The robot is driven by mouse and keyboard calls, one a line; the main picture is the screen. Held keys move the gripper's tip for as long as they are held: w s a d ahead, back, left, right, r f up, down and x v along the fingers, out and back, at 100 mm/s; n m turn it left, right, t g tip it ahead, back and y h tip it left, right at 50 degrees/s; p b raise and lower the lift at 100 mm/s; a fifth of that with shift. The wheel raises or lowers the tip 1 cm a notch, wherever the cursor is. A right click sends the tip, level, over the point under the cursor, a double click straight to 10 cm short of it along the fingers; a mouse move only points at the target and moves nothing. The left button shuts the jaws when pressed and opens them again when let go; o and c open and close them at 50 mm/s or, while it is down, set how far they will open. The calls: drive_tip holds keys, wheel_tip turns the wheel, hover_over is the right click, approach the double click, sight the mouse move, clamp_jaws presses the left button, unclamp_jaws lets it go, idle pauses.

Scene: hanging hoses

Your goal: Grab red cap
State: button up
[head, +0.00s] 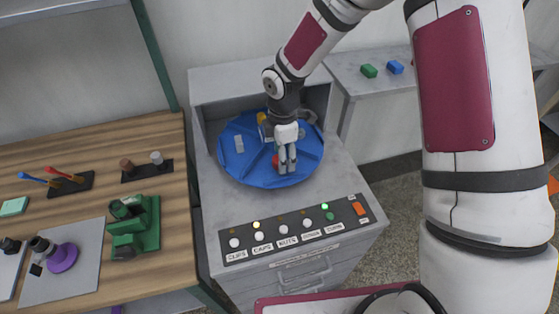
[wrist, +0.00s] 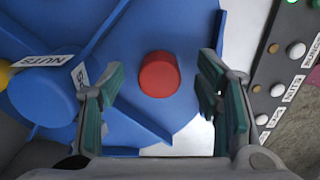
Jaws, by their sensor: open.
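The red cap (wrist: 159,74) is a short red cylinder on the blue round tray (wrist: 190,22), between raised blue dividers. In the wrist view it lies between and slightly beyond my open gripper's fingers (wrist: 164,100), with a gap on each side. In the head view my gripper (head: 285,170) hangs over the near part of the blue tray (head: 232,172). There only a bit of the red cap (head: 275,161) shows beside the fingers, which hide the rest.
Other tray sections hold a grey block (head: 239,144) and a yellow piece (head: 262,118). A wooden workbench (head: 85,160) stands at left.

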drive_tip(key=shift+f, duration=0.7)
drive_tip(key=c, duration=0.9)
